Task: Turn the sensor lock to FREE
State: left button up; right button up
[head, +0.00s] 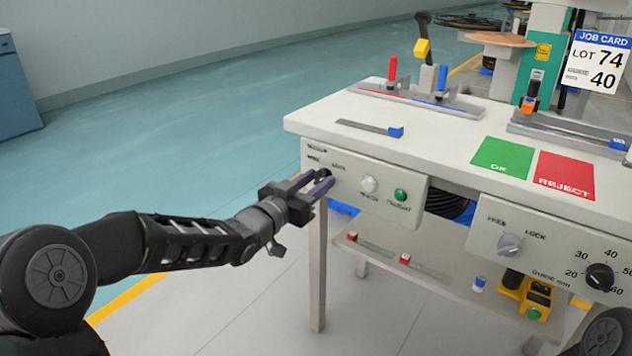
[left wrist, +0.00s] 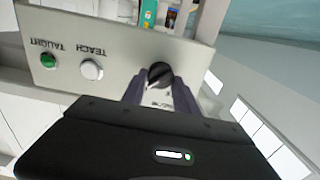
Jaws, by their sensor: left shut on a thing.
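The sensor lock is a small black knob (left wrist: 160,75) on a pale control panel (head: 345,198) on the table's front left. In the left wrist view the knob sits between the fingertips of my left gripper (left wrist: 160,92), which is shut on it. In the head view the left gripper (head: 320,182) reaches the panel's left end and mostly hides the knob. Two small labels above the knob are hard to read there. The knob's pointer direction is not clear. My right gripper is not in view.
Beside the knob are a white TEACH button (head: 369,184) and a green TAUGHT button (head: 400,195). A second panel (head: 550,246) at right has a grey FREE/LOCK knob (head: 509,244) and a black guide dial (head: 600,276). Green OK (head: 503,157) and red REJECT (head: 565,174) mats lie on top.

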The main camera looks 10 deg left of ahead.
pick_arm(q)
grip_shut()
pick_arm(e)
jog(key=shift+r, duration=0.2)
pick_arm(q)
jog(key=n+p, duration=0.3)
jog(key=n, duration=0.1)
jog(key=shift+a+r, duration=0.1)
jog(key=shift+r, duration=0.05)
jog(key=n+p, duration=0.4)
jog(key=n, duration=0.2)
jog(key=shift+w+a+p, duration=0.1)
jog(key=shift+p, duration=0.3)
jog(key=n+p, duration=0.2)
jog(key=n, duration=0.2)
jog(key=shift+f+n+p, duration=0.15)
jog(key=shift+n+p, duration=0.55)
jog(key=shift+n, duration=0.3)
jog(key=shift+f+n+p, duration=0.15)
jog(key=shift+n+p, duration=0.5)
jog(key=shift+n, duration=0.35)
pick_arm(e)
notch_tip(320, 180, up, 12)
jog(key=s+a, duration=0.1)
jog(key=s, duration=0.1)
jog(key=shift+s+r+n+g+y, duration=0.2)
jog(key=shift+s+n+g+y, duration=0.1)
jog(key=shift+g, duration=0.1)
